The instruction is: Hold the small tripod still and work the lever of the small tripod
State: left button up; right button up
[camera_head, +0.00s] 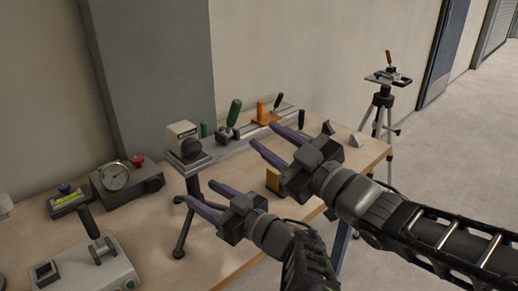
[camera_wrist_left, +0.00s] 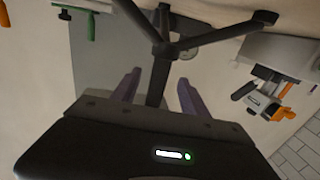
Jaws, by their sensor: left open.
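The small tripod (camera_head: 193,184) stands on the table, with a dark post, splayed dark legs and a dark rounded head (camera_head: 190,149) on top. My left gripper (camera_head: 200,195) is open, in front of the post. In the left wrist view its fingers (camera_wrist_left: 157,90) lie on either side of the tripod's post (camera_wrist_left: 156,82), and the legs spread from a hub beyond. Whether they touch the post I cannot tell. My right gripper (camera_head: 262,135) is open and empty, up and right of the tripod's head. I cannot make out the tripod's lever clearly.
A dial gauge box (camera_head: 125,182) and a grey lever box (camera_head: 95,268) stand left. A tall tripod (camera_head: 383,100) stands on the floor at right.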

pick_arm(q)
jog(key=shift+x, duration=3.9)
grip_shut()
